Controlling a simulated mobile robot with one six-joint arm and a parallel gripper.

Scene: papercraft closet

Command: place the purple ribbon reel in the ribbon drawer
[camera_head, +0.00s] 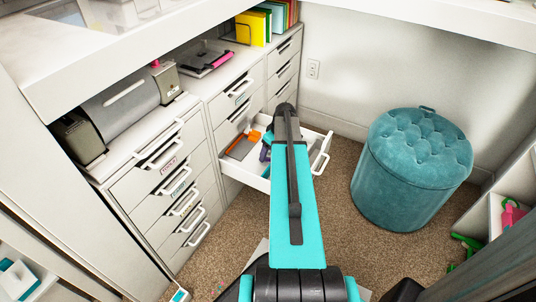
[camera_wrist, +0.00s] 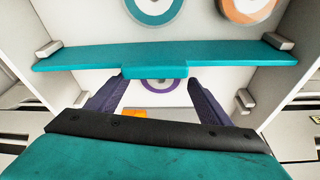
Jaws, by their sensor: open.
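The purple ribbon reel (camera_wrist: 160,89) shows as a purple ring on a white surface in the wrist view, partly hidden by a teal bar. My gripper (camera_wrist: 155,90) is open, with its two dark fingers on either side of the reel in the picture. I cannot tell whether they touch it. A teal reel (camera_wrist: 155,22) and an orange reel (camera_wrist: 246,18) lie beyond, cut off by the top edge. In the head view my arm reaches over a pulled-out white drawer (camera_head: 244,178) and hides part of it. I see no label that marks it.
An orange item (camera_head: 241,146) lies in the open drawer, and a bit of orange (camera_wrist: 133,113) shows in the wrist view. Shut drawers (camera_head: 172,190) stand at left. A teal tufted pouf (camera_head: 412,170) stands right of the drawer, with carpet between.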

